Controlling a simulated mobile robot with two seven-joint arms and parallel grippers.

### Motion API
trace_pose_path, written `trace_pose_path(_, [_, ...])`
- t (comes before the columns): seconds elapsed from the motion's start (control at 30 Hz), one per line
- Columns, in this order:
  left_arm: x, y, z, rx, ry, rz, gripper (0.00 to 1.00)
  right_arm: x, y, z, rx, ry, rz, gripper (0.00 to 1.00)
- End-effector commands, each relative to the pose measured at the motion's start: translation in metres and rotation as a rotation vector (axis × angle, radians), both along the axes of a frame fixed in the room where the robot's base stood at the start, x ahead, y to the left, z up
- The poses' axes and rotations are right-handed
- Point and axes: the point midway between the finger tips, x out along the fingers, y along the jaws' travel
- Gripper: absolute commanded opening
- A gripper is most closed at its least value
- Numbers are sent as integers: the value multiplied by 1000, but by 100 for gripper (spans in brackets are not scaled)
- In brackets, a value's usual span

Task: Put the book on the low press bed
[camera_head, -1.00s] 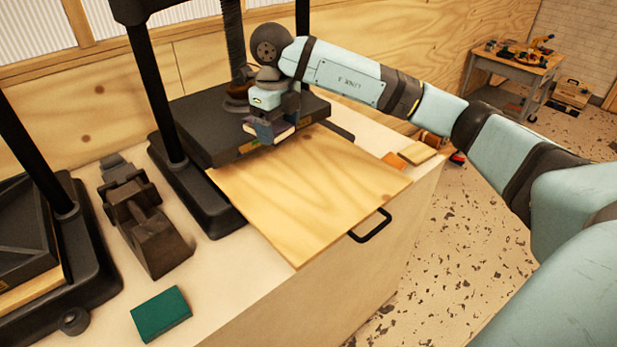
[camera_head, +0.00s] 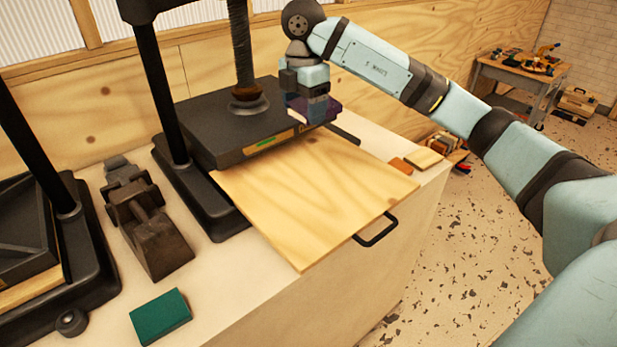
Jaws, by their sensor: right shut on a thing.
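My right gripper (camera_head: 306,108) is shut on a dark purple book (camera_head: 326,111). It holds the book at the front right corner of the press's thick black plate (camera_head: 205,127); I cannot tell whether they touch. The fingers hide part of the book. The low press bed appears to be the pale wooden board (camera_head: 310,205) with a black handle (camera_head: 376,230), sticking out from under the plate. The board is bare. My left gripper is not in view.
A green book or block (camera_head: 160,316) lies on the bench at front left. A dark metal clamp-like tool (camera_head: 148,222) stands between this press and a second press (camera_head: 35,240) at far left. Small orange and wooden blocks (camera_head: 424,158) lie at the bench's right edge.

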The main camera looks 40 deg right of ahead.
Motion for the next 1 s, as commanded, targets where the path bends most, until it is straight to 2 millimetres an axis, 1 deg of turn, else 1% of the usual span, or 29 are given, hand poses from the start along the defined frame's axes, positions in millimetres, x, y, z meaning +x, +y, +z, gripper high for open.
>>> trace_pose_path(0.03, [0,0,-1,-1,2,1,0,-1,0,-17,0,6,1,47])
trace_pose_path(0.1, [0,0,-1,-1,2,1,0,-1,-1,-36,-1,6,1,47])
trace_pose_path(0.3, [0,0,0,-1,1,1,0,-1,-1,-89,-1,5,2,47])
trace_pose_path(0.4, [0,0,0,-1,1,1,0,-1,0,-110,-1,5,2,47])
trace_pose_path(0.5, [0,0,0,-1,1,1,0,0,0,-123,0,2,2,47])
trace_pose_path(0.73, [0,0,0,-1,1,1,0,0,0,-140,0,2,2,47])
trace_pose_path(0.9, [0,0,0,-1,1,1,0,-1,0,-166,0,4,3,47])
trace_pose_path(1.0, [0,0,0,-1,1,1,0,0,0,-173,0,0,4,47])
